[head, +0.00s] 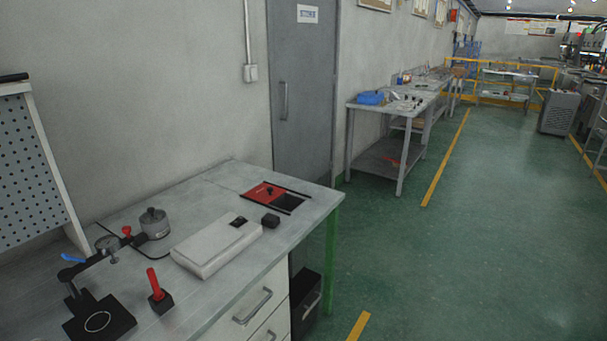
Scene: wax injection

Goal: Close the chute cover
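The chute cover (259,194) is a flat red plate with a small black knob, set in the grey table top near its far right corner. It sits at the left part of a dark-edged frame. To its right, the dark chute opening (289,203) is uncovered. A small black block (270,221) stands on the table just in front of the frame. Neither of my grippers shows in the head view.
On the workbench (218,187) are a white scale-like box (216,246), a grey round pot (154,223), a black stand with a dial gauge (107,245) and a red-handled tool (155,283). A pegboard (28,165) rises at left. The green floor at right is open.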

